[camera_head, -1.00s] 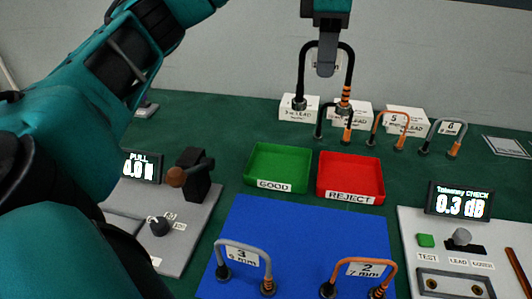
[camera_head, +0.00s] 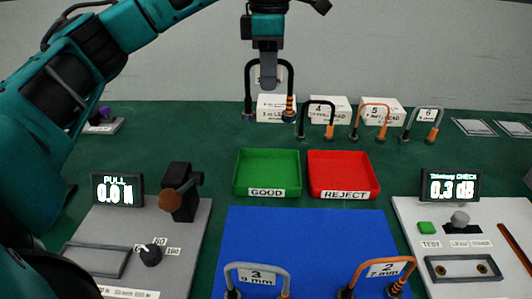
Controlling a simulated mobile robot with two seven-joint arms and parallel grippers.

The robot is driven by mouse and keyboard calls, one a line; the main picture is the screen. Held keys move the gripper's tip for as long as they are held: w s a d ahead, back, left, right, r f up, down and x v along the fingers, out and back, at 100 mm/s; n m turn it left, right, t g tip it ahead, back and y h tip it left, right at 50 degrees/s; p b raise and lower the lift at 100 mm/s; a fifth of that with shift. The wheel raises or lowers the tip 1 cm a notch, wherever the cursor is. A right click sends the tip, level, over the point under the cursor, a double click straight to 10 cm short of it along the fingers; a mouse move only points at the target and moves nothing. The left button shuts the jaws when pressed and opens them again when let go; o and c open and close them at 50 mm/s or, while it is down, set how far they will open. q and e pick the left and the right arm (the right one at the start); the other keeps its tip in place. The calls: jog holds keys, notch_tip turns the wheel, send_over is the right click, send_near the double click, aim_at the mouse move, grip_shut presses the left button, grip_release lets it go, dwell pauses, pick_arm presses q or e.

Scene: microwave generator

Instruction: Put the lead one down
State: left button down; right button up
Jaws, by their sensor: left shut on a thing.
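My left gripper (camera_head: 268,78) hangs down from the top of the picture and is shut on a black arched lead (camera_head: 249,90). The lead hangs upright in the air, both ends down, its right end banded orange. Its number tag is mostly hidden by my fingers. In the picture it is above and behind the green GOOD tray (camera_head: 267,160) and overlaps the leftmost white card (camera_head: 270,114). The red REJECT tray (camera_head: 343,170) stands beside the green one. Both trays look empty. My right gripper is not in view.
Leads 4 (camera_head: 318,118), 5 (camera_head: 371,122) and 6 (camera_head: 423,122) stand at the back. Leads 3 (camera_head: 257,280) and 2 (camera_head: 378,273) stand on the blue mat (camera_head: 300,235). A pull tester (camera_head: 180,195) is left, a check panel (camera_head: 455,225) right.

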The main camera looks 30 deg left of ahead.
pick_arm(q)
notch_tip(320, 180, down, 15)
jog(key=b, duration=0.1)
dwell(0.3)
jog(key=shift+f, duration=0.1)
jog(key=shift+f, duration=0.15)
jog(key=c, duration=1.1)
grip_release()
notch_tip(320, 180, up, 12)
jog(key=shift+r+p, duration=0.2)
jog(key=shift+p, duration=0.2)
